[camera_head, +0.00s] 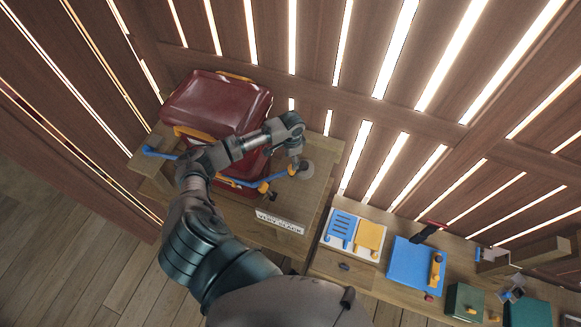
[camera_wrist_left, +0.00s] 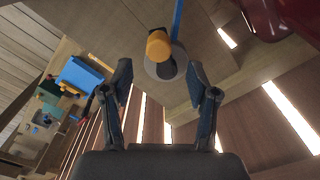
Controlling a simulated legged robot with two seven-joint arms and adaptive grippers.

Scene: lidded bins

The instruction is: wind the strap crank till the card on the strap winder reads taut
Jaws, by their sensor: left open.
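The strap crank (camera_head: 278,179) has a blue arm with an orange knob at its end, beside a round grey disc (camera_head: 307,169) on the wooden stand. In the left wrist view the orange knob (camera_wrist_left: 158,45) lies ahead of my fingertips, roughly midway between them, with the blue arm (camera_wrist_left: 177,18) running up. My left gripper (camera_head: 293,167) is open over the knob end; it also shows in the left wrist view (camera_wrist_left: 160,78). The white card (camera_head: 280,221) on the stand's front appears to read "VERY SLACK". My right gripper is not in view.
A dark red case (camera_head: 215,102) stands behind my left arm. A lower bench to the right holds a white tray (camera_head: 325,238), a blue board (camera_head: 412,264) and small bins. Slatted walls close the back.

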